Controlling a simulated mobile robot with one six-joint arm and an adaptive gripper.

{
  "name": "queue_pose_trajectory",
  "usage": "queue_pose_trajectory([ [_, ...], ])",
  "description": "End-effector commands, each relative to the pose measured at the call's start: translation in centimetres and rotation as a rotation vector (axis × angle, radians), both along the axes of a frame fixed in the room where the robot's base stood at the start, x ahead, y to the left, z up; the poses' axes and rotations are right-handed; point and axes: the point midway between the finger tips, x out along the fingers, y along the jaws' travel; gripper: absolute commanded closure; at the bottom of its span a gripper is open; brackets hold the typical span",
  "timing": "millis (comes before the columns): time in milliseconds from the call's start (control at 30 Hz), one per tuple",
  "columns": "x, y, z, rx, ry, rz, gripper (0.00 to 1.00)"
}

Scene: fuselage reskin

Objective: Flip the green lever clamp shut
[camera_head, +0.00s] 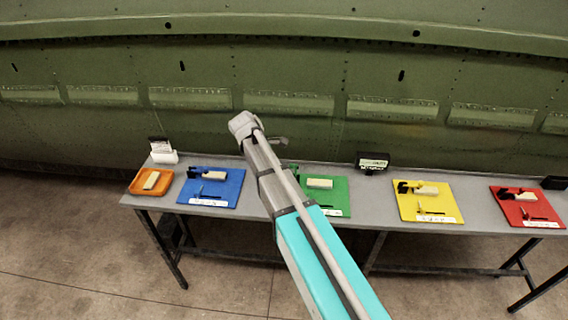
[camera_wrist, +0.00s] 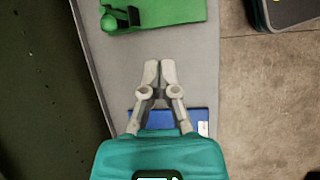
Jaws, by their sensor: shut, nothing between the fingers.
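The green board (camera_head: 335,200) lies on the grey bench, partly hidden behind my arm in the head view. It carries a pale block (camera_head: 320,183). In the wrist view the green board (camera_wrist: 175,10) is at the top, cut off by the frame edge. The green lever clamp (camera_wrist: 120,18) is there at its left end, dark-bodied with a round green knob. Whether its lever is up or down is hard to tell. My gripper (camera_wrist: 160,64) is shut and empty, apart from the clamp. In the wrist view, its fingertips lie below and right of the clamp.
A blue board (camera_head: 225,187) is left of the green one, with an orange tray (camera_head: 152,182) farther left. Yellow (camera_head: 430,203) and red (camera_head: 525,208) boards stand to the right. A black sign (camera_head: 372,161) is at the bench's back edge. The green fuselage wall (camera_head: 300,60) rises behind.

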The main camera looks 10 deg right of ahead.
Motion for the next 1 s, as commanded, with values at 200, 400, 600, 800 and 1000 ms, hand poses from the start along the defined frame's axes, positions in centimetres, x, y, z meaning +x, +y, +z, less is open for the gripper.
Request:
queue_pose_trajectory([
  [200, 4.4, 3.2, 1.3, -0.096, 0.094, 0.211, 1.0],
  [400, 5.9, 4.6, 1.9, -0.145, 0.145, 0.311, 1.0],
  [600, 6.1, 4.9, 2.0, -0.154, 0.157, 0.332, 1.0],
  [800, 6.1, 4.8, 2.0, -0.154, 0.157, 0.331, 1.0],
  [1000, 6.0, 4.7, 1.7, -0.153, 0.156, 0.33, 1.0],
])
